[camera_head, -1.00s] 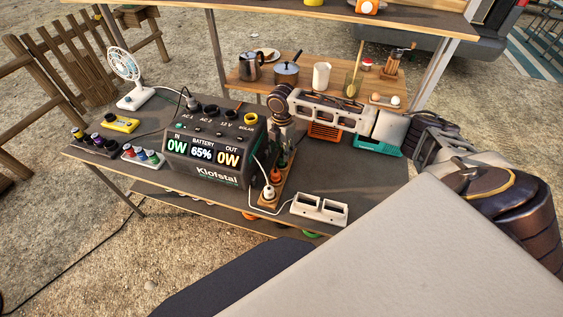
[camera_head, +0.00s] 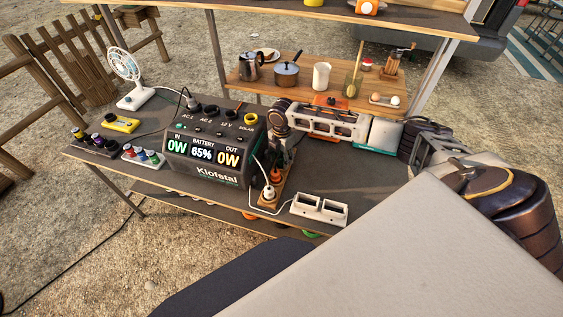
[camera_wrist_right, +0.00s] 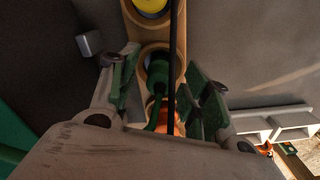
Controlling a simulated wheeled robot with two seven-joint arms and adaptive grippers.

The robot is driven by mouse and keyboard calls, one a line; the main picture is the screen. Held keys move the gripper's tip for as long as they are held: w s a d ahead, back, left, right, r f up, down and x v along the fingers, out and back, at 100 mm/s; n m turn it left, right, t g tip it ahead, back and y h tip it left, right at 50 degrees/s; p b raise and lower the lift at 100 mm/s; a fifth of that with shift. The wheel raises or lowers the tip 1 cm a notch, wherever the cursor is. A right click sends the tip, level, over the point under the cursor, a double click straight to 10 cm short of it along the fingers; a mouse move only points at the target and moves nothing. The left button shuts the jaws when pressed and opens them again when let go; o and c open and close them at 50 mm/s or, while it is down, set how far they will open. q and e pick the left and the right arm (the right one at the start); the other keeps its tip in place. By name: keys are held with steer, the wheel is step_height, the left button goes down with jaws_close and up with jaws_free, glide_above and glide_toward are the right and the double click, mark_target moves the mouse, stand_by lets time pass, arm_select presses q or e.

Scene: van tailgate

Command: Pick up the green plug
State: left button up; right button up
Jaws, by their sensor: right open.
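The green plug (camera_wrist_right: 157,74) stands in a round hole of a wooden strip (camera_wrist_right: 133,14) in the right wrist view. My right gripper (camera_wrist_right: 158,78) is open, with one finger on each side of the plug and no clear contact visible. In the head view, my right gripper (camera_head: 279,152) points down over the wooden strip (camera_head: 266,208), beside the power station. The green plug is hidden there behind the gripper and nearby plugs. My left gripper is out of view.
An orange plug (camera_head: 276,174) and a white plug (camera_head: 269,193) stand in the same strip. The black power station (camera_head: 210,150) is close on the left. A white double socket (camera_head: 319,208) lies to the right. A dark cable (camera_wrist_right: 173,60) crosses the wrist view.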

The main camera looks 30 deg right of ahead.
stand_by(0.4)
jaws_close()
steer(key=shift+r, duration=5)
